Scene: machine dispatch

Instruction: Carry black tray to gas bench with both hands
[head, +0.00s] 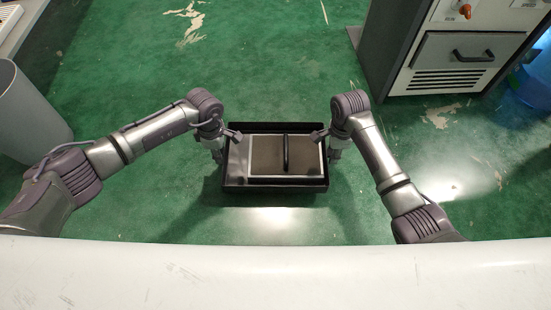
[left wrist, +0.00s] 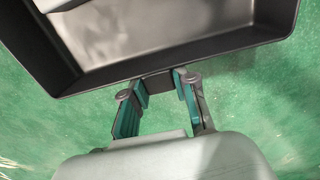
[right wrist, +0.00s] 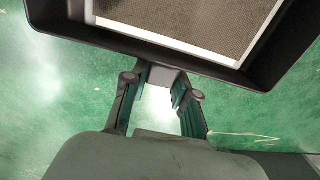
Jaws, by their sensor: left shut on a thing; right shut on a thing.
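The black tray (head: 275,187) is a shallow rectangle held between my two arms above the green floor. In it lies a flat panel (head: 262,157) with a pale border, a dark mesh face and a black bar handle (head: 286,155). My left gripper (left wrist: 160,88) is shut on the tray's left end, at a small tab on the rim (left wrist: 230,47). My right gripper (right wrist: 161,85) is shut on a similar tab at the right end, below the rim (right wrist: 210,68). The tray looks about level. I cannot tell which bench is the gas bench.
A grey cabinet (head: 453,65) with a handled drawer and vent slots stands at the upper right. A blue container (head: 533,82) is beside it. A grey bin (head: 28,115) stands at the left. Green floor (head: 270,60) lies clear beyond the tray.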

